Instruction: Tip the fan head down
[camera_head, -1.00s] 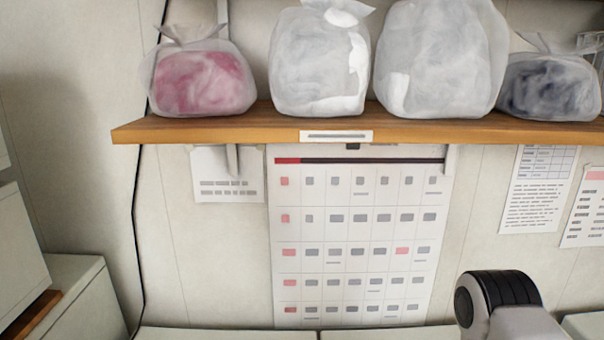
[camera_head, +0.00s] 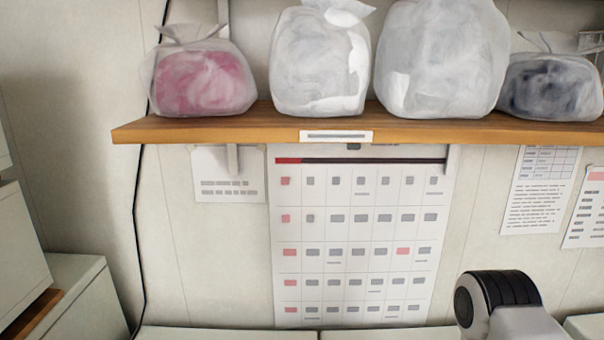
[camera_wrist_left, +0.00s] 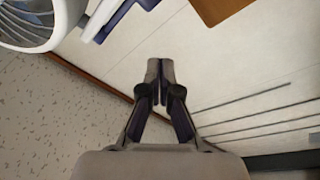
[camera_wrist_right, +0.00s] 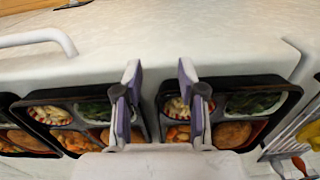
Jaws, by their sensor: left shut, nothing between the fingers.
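The fan head (camera_wrist_left: 38,20), a round white guard with thin ribs, shows in the top left corner of the left wrist view, cut off by the frame edge. A white and dark blue part (camera_wrist_left: 118,17) is beside it. My left gripper (camera_wrist_left: 160,72) is shut and empty, apart from the fan head and to its right in that view. My right gripper (camera_wrist_right: 159,75) is open and empty above the bento trays in the right wrist view. The head view shows neither the fan nor the grippers.
Two filled bento trays (camera_wrist_right: 163,127) (camera_wrist_right: 96,99) lie beneath the right gripper. A white curved handle (camera_wrist_right: 68,42) is at the left. In the head view a wooden shelf (camera_head: 220,131) holds several bags, above a wall calendar (camera_head: 358,235).

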